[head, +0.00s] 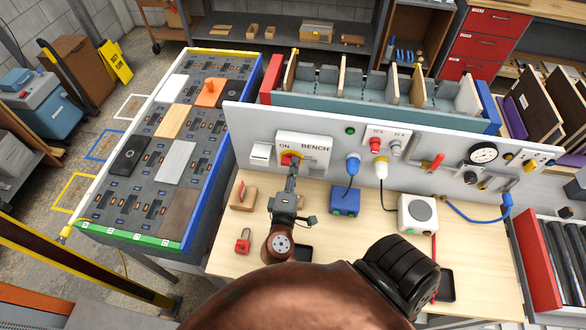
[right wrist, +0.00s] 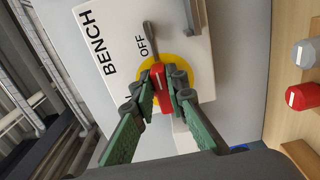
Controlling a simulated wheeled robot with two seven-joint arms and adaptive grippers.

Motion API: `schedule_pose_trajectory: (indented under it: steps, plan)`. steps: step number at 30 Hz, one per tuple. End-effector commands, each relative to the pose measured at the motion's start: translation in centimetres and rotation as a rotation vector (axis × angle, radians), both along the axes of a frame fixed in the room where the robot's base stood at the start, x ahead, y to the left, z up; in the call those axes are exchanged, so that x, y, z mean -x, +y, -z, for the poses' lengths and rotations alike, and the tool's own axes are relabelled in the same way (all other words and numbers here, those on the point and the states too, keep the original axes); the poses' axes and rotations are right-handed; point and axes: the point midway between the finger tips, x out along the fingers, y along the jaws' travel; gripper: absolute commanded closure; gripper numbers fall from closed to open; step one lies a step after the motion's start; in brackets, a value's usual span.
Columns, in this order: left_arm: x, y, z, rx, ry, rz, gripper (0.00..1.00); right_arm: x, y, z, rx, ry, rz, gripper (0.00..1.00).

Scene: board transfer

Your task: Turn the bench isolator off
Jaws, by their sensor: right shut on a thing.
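The bench isolator (head: 318,143) is a white box on the grey upright panel, marked BENCH and ON. In the right wrist view the box (right wrist: 105,65) is turned sideways, with OFF readable. Its red handle (right wrist: 157,72) sits on a yellow disc (right wrist: 146,66); a white line marks the handle. My right gripper (head: 291,170) reaches up to it from the bench. In the right wrist view both fingers of this gripper (right wrist: 162,97) are closed around the red handle. The fingers partly hide the handle and disc, and the ON lettering is largely covered there. My left gripper is out of sight.
A white switch (head: 260,153) is left of the isolator. Blue (head: 353,165) and white (head: 381,169) plugs are to its right. A red padlock (head: 243,241) and blue box (head: 345,201) are on the wooden bench. A grey metal piece (right wrist: 151,38) lies near OFF.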

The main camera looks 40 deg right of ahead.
Motion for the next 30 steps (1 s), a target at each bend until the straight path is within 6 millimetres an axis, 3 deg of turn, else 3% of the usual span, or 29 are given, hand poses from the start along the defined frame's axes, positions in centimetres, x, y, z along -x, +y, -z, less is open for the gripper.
schedule_pose_trajectory:
  steps: [14, 15, 22, 30]
  plan:
    - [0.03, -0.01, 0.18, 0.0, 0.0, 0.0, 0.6, 0.09, -0.05, 0.27, -0.015, -0.009, 0.003, 1.0]
    - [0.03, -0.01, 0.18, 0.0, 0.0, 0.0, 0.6, 0.09, -0.05, 0.27, -0.015, -0.009, 0.003, 0.86]
    - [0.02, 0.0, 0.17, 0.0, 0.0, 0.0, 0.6, 0.02, 0.0, 0.17, -0.012, -0.009, 0.001, 0.71]
    - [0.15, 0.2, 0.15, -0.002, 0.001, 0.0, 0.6, 0.0, 0.05, 0.09, -0.011, -0.01, 0.0, 0.7]
